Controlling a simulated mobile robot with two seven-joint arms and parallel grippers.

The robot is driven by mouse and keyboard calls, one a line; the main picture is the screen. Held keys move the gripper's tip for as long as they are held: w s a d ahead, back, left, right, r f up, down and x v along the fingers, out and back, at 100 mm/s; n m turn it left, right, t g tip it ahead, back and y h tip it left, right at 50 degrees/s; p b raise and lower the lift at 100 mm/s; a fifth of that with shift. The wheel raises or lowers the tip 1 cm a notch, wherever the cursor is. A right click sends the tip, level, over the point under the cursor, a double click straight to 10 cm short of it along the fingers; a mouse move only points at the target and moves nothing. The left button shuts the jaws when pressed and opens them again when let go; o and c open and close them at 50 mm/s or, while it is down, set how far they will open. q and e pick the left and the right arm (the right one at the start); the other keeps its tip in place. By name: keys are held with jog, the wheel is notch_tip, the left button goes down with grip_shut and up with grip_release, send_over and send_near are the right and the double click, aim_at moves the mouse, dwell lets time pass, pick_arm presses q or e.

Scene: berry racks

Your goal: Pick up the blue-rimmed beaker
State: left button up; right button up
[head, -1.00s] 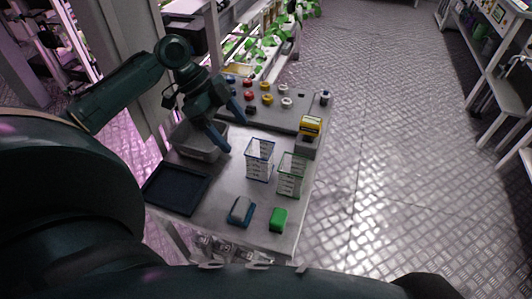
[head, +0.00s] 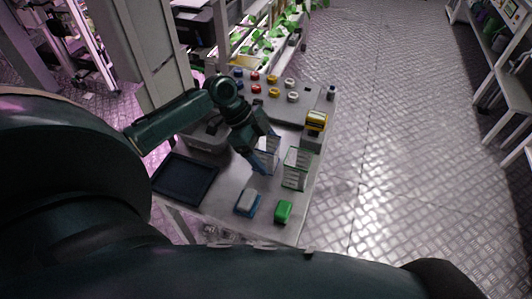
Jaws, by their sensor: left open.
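The blue-rimmed beaker (head: 269,161) stands upright on the grey table, partly hidden behind my left gripper. My left gripper (head: 268,154) is open and at the beaker, with its fingers pointing down and to the right. One finger overlaps the beaker's near left side and the other shows near its rim. I cannot tell whether the fingers touch it. The right gripper does not show.
A green-rimmed beaker (head: 296,168) stands close to the right. In front lie a blue-and-grey block (head: 247,202) and a green block (head: 283,212). A dark tray (head: 184,180) is at left, a grey bin (head: 205,139) behind it. A yellow-topped device (head: 316,122) stands at back right.

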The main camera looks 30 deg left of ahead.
pick_arm(q)
jog(key=c, duration=1)
jog(key=shift+r, duration=0.1)
jog(key=shift+c, duration=0.2)
